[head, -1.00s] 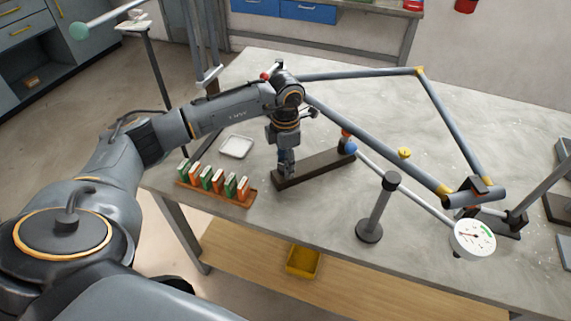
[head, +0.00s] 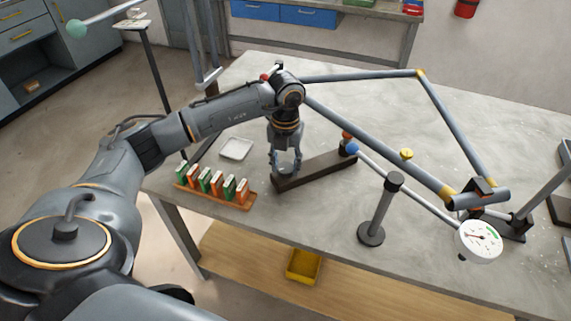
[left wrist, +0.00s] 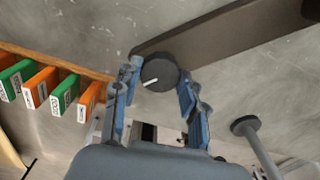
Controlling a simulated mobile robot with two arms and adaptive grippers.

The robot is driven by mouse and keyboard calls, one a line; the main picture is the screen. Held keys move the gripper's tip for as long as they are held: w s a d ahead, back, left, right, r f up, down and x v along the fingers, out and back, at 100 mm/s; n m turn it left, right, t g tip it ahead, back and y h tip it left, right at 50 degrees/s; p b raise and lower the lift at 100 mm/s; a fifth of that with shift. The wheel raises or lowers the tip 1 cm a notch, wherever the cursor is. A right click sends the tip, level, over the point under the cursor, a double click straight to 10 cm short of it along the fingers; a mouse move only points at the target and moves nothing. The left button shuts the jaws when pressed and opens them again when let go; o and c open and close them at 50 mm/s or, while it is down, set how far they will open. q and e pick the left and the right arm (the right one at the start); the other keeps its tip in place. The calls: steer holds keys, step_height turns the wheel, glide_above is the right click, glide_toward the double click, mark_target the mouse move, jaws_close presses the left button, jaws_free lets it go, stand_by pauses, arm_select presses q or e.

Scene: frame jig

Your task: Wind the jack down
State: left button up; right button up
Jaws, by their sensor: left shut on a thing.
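A dark round knob (left wrist: 160,73) with a white pointer line sits at the near end of a long dark base bar (head: 325,167); it looks like the jack's hand knob. My left gripper (head: 285,168) points down over that end of the bar. In the left wrist view, its two blue fingers (left wrist: 158,85) are shut on the knob, one on each side. The head view hides most of the knob behind the fingers. A grey tube frame (head: 375,145) with yellow joints stands on the bench. A white dial gauge (head: 478,240) is at its near right corner. My right gripper is not in view.
A wooden rack (head: 217,190) with green and orange blocks lies left of the gripper. A small white tray (head: 236,148) is behind it. A grey post (head: 379,215) stands at the front middle. The bench top behind the frame is mostly clear.

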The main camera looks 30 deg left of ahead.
mark_target(285, 168)
arm_select(q)
steer(key=n, duration=0.3)
steer(key=shift+n, duration=2.6)
steer(key=o, duration=1.1)
steer(key=shift+o, duration=0.2)
steer(key=shift+r, duration=0.15)
step_height(285, 168, up, 12)
steer(key=shift+f, duration=0.2)
